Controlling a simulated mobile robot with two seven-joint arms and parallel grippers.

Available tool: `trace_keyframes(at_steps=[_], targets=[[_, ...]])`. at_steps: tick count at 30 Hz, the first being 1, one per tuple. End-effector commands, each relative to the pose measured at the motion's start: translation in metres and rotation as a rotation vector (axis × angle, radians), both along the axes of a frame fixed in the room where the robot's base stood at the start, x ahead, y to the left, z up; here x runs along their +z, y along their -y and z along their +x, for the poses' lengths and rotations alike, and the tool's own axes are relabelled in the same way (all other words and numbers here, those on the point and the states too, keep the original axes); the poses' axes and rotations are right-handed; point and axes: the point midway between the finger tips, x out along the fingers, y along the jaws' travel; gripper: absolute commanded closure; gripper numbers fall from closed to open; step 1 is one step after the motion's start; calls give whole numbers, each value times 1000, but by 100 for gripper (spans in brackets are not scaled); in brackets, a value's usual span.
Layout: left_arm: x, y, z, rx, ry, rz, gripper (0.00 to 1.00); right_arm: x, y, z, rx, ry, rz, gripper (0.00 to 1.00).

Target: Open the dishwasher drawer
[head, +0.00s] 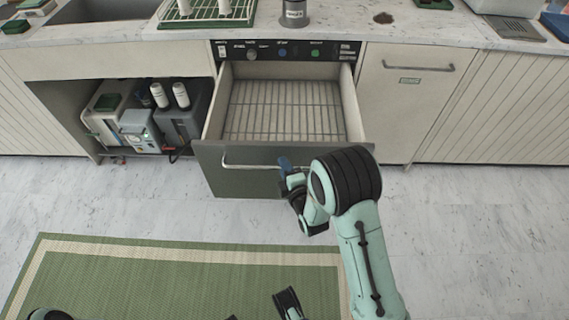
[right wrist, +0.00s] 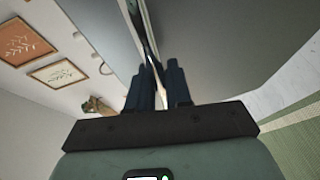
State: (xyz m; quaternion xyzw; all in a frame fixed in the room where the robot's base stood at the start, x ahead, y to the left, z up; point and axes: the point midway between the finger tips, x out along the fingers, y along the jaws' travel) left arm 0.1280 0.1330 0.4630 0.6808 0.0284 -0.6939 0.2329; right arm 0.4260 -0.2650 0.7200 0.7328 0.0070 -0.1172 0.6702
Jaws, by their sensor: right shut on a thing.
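The dishwasher drawer (head: 240,180) is pulled well out from under its control panel (head: 290,52). Its wire rack (head: 283,110) shows inside and looks empty. A long bar handle (head: 245,165) runs across the grey drawer front. My right gripper (head: 287,165) is at the right part of this handle, shut on it. In the right wrist view the dark fingers (right wrist: 158,85) are on either side of the handle bar (right wrist: 146,40), beside the grey front. Parts of my left arm show at the bottom edge of the head view; its fingertips are not clear.
An open bay with a machine (head: 140,120) is left of the drawer. A closed cabinet door (head: 400,100) with a bar handle is on the right. A green rug (head: 180,280) lies in front. Floor between the drawer and rug is clear.

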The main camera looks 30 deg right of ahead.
Motion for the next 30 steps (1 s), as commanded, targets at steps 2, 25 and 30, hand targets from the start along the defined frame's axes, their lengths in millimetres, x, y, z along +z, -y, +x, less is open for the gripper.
trace_keyframes(at_steps=[2, 25, 30], targets=[[0, 0, 0, 0, 0, 0, 57, 0, 0, -1, -1, -1, 0, 100], [0, 0, 0, 0, -1, 0, 57, 0, -1, -2, -1, 2, 0, 60], [1, 1, -1, -1, -4, -1, 57, 2, -2, -10, -1, 0, 1, 60]])
